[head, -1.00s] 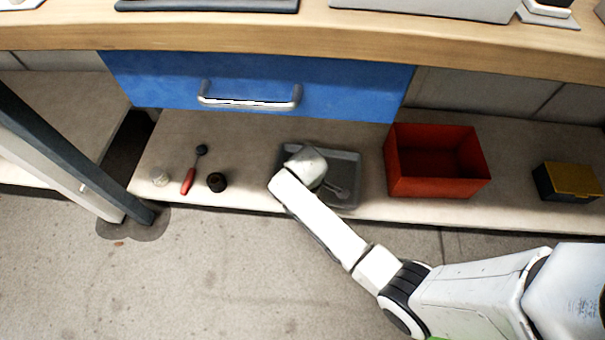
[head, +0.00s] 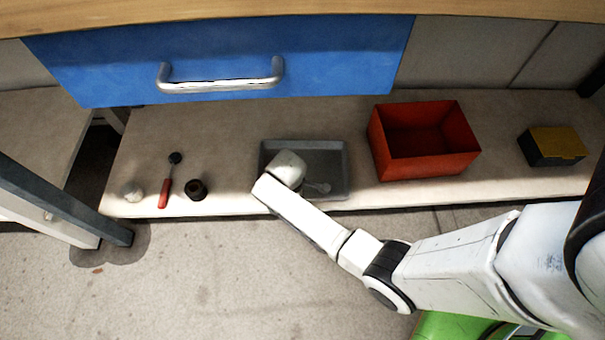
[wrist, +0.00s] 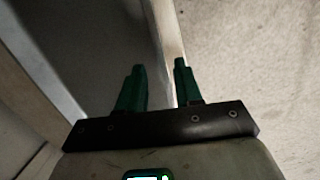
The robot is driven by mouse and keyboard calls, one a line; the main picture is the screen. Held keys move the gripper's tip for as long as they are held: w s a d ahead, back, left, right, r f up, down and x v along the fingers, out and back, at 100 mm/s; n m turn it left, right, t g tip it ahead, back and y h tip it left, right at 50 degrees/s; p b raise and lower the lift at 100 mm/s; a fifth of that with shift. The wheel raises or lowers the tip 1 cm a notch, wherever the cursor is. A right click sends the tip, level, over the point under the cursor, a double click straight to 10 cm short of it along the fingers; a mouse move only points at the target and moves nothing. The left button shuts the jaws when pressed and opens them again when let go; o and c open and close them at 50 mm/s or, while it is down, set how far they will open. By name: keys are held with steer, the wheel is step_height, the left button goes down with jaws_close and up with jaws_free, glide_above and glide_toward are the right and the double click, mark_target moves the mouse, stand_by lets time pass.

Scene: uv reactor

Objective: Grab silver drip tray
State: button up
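The silver drip tray (head: 333,160) is a shallow grey rectangular pan on the low shelf in the head view. My wrist covers its left front part. In the wrist view the tray's dark grey floor (wrist: 95,45) fills the upper left, with a pale rim strip along the left. My gripper (wrist: 158,67) has two green fingers, apart, with nothing seen clamped between them. The left finger is over the tray's floor, the right one over a pale edge strip. Whether they touch the tray cannot be told.
A red bin (head: 425,145) stands right of the tray, then a black box with a yellow lid (head: 553,146). To the left are a dark cup (head: 196,190), a red-handled tool (head: 165,193) and a pale round item (head: 133,192). A blue drawer (head: 220,60) hangs above the shelf (head: 235,125).

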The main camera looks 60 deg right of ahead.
steer(key=f, duration=0.1)
steer(key=f+b, duration=0.1)
steer(key=f, duration=0.1)
steer(key=shift+s+d, duration=0.15)
steer(key=shift+d, duration=0.1)
steer(key=shift+c, duration=0.4)
jaws_close()
steer(key=shift+r, duration=0.1)
